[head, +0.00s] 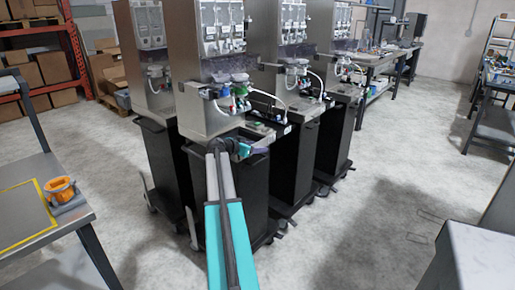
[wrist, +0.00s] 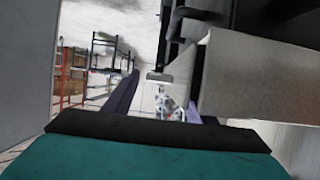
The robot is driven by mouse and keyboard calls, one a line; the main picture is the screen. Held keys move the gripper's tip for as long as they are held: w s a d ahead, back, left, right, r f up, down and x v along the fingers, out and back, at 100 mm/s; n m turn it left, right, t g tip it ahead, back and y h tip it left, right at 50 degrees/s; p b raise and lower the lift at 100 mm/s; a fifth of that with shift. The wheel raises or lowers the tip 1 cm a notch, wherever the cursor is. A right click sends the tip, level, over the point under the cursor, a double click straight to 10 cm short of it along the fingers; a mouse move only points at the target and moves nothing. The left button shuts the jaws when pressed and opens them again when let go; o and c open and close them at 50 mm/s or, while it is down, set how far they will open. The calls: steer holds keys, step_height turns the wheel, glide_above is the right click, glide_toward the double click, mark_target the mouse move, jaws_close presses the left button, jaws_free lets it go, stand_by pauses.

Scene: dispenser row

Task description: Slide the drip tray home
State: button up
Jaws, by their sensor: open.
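The nearest dispenser (head: 208,95) is a tall steel unit on a black cabinet. At its front right, below the coloured nozzles, is a dark, tray-like ledge (head: 262,131) with a green patch. I take it for the drip tray, but cannot tell how far out it sits. My gripper (head: 256,150) is just below and in front of this ledge, partly hidden by my arm; I cannot tell whether it touches. In the wrist view my gripper (wrist: 165,103) is open, its purple fingers apart. A grey metal block (wrist: 250,78) of the machine is close on the right.
More dispensers (head: 290,70) stand close behind and to the right, with thin tubes at their fronts.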

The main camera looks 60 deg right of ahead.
steer(key=b+v, duration=0.2)
steer(key=v, duration=1.1)
steer(key=shift+a, duration=0.2)
steer(key=shift+r, duration=0.15)
steer(key=shift+w, duration=0.1)
